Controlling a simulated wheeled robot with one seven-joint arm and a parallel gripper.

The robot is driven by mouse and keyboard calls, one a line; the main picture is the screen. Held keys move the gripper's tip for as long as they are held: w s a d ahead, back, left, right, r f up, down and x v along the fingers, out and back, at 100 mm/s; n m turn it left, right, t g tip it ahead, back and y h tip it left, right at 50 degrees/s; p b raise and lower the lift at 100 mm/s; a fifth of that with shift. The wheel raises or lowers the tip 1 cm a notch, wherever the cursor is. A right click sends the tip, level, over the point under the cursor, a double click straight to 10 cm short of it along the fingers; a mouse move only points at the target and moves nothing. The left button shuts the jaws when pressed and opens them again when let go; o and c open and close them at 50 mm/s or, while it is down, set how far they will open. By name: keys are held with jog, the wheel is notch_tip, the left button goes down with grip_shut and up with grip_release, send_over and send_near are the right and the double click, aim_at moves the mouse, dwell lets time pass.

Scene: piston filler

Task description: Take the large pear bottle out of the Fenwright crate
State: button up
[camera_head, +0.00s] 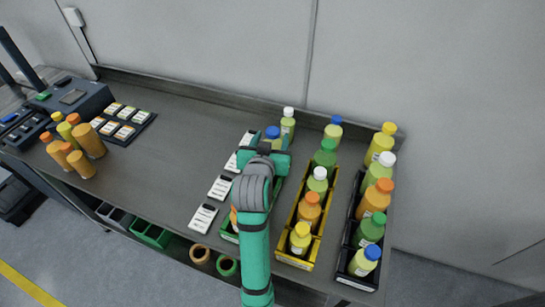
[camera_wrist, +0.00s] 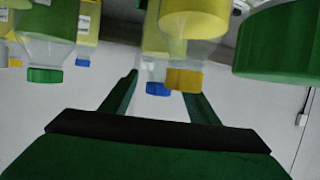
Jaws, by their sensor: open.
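Three narrow crates of bottles stand side by side: a green crate (camera_head: 229,236), a yellow crate (camera_head: 296,262) and a black crate (camera_head: 356,282). I cannot read a Fenwright name on any of them, nor tell which bottle is the large pear one. Pale yellow-green bottles show, including a white-capped one (camera_head: 288,126) behind my gripper and a blue-capped one (camera_head: 333,131). My gripper (camera_head: 270,148) is open over the green crate, near a blue-capped bottle (camera_head: 272,131). In the wrist view, a blue cap (camera_wrist: 157,89) and a yellow cap (camera_wrist: 185,79) appear between or beyond the fingers. My arm hides much of the green crate.
White cards (camera_head: 220,187) lie in a row left of the green crate. Several orange bottles (camera_head: 84,138), a tray of labels (camera_head: 123,128) and a dark machine (camera_head: 78,98) stand at the left. The middle of the bench (camera_head: 175,150) is clear. A wall closes the back.

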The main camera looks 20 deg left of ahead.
jog(key=x, duration=0.2)
jog(key=shift+w+f, duration=0.1)
jog(key=shift+w, duration=0.15)
grip_shut()
dwell(0.3)
